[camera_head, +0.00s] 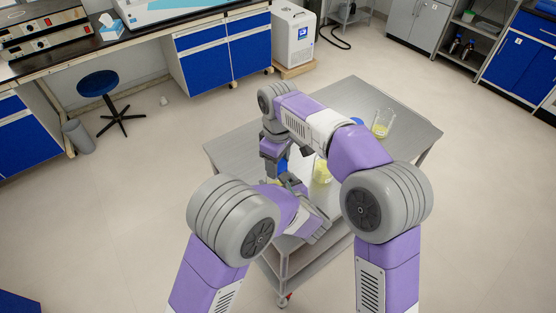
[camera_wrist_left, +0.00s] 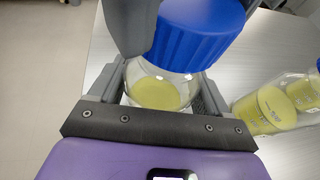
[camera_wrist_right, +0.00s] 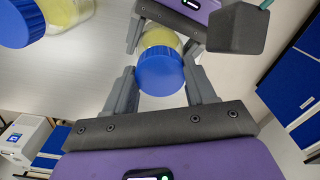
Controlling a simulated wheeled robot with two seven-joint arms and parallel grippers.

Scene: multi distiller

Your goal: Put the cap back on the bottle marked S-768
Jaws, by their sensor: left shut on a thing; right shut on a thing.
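The blue cap (camera_wrist_left: 197,35) sits at the mouth of a clear bottle (camera_wrist_left: 152,95) with yellow contents. Whether it is seated or just above the mouth I cannot tell. My left gripper (camera_wrist_left: 160,88) is shut on the bottle's body. My right gripper (camera_wrist_right: 160,80) is shut on the cap, which shows blue (camera_wrist_right: 160,72) between its fingers, with the yellow bottle (camera_wrist_right: 160,40) beyond. In the head view, my right gripper (camera_head: 275,150) is above my left gripper (camera_head: 292,183), and the arms hide most of the bottle. The mark S-768 is not readable on it.
A second bottle (camera_wrist_left: 268,112) with yellow contents stands close beside, to the right in the left wrist view. A glass beaker (camera_head: 383,123) with yellow contents stands at the back right of the metal cart (camera_head: 235,145). The cart's left part is clear.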

